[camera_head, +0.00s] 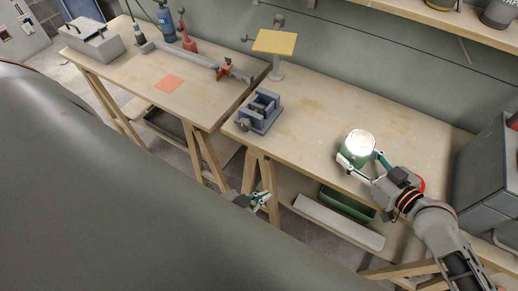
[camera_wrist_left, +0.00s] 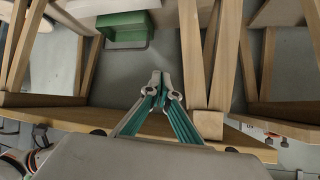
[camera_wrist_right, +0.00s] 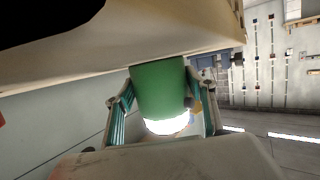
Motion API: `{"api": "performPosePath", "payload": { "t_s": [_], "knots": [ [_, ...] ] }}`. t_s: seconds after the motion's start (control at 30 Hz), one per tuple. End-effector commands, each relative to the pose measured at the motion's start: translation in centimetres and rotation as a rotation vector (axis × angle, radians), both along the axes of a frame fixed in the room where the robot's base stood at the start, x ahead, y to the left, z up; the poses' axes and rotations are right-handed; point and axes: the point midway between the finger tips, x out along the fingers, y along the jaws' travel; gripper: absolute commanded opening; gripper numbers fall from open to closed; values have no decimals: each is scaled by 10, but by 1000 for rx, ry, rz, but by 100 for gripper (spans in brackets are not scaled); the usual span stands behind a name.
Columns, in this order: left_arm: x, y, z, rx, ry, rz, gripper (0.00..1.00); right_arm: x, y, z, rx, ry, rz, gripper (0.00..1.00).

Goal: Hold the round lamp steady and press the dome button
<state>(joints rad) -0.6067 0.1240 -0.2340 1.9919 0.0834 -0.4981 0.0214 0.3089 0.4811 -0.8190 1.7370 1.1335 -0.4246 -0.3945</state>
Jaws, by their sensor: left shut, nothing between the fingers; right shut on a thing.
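The round lamp (camera_head: 359,147) has a green body and a bright white top, and it is on the right bench. My right gripper (camera_head: 358,161) is shut on its body, with one finger on each side; the right wrist view shows the green body (camera_wrist_right: 160,92) between the fingers. My left gripper (camera_head: 262,198) is shut and empty, in front of the bench's front edge and apart from the lamp. Its closed fingertips show in the left wrist view (camera_wrist_left: 160,82). A red thing (camera_head: 421,184), partly hidden by my right gripper, may be the dome button; I cannot tell.
A grey-blue clamp block (camera_head: 260,111) and a stand with a yellow plate (camera_head: 274,42) are left of the lamp. A grey cabinet (camera_head: 488,175) stands at the right. A green bin (camera_head: 346,204) is below. The bench between block and lamp is clear.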

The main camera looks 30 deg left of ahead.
Motion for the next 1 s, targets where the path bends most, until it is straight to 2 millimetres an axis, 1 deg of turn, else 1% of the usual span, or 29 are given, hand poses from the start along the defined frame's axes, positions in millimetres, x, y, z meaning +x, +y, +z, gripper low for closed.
{"api": "performPosePath", "payload": {
  "t_s": [0.1,0.2,0.6,0.63,0.7,1.0],
  "knots": [
    [-5,7,-4,5,-16,5,0,-1,0,-1,0,2,1,43],
    [-7,9,-5,5,-24,7,0,-1,0,-1,0,2,1,43],
    [-8,10,-5,7,-26,8,0,-1,0,0,0,2,1,43],
    [-8,10,-5,6,-26,7,0,-1,0,-1,0,2,1,57],
    [-8,10,-5,6,-26,7,0,-1,0,0,0,2,1,74],
    [-7,10,-5,6,-26,7,0,0,0,0,0,0,0,74]
  ]
}}
